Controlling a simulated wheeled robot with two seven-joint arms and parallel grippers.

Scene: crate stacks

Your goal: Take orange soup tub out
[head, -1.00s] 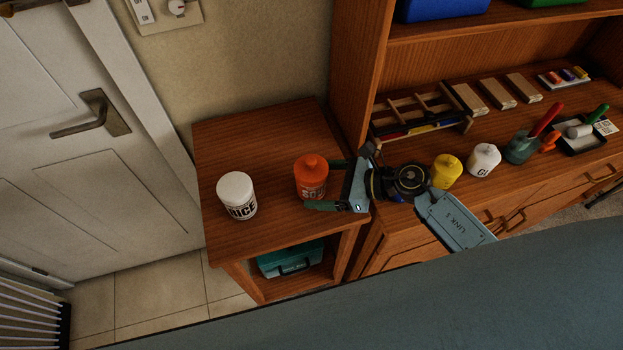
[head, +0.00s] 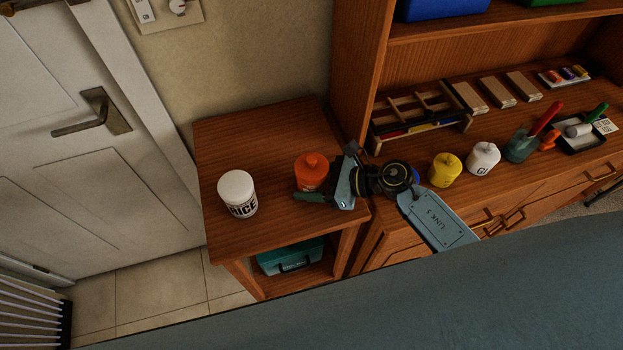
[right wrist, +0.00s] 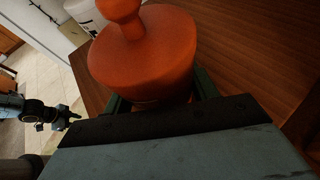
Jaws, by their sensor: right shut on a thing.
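The orange soup tub (head: 311,168) stands upright on the small wooden side table, its label partly hidden by my right gripper. My right gripper (head: 318,188) reaches in from the right and is shut on the tub. In the right wrist view the tub (right wrist: 145,58) with its knobbed lid fills the upper middle, between the green fingers (right wrist: 158,104). My left gripper does not show in the head view. In the right wrist view, part of another arm (right wrist: 38,112) of mine may show at the left edge.
A white tub marked "RICE" (head: 238,195) stands left of the orange tub on the side table (head: 262,135). A yellow tub (head: 445,169) and a white tub (head: 483,158) stand on the cabinet to the right. The back of the side table is clear.

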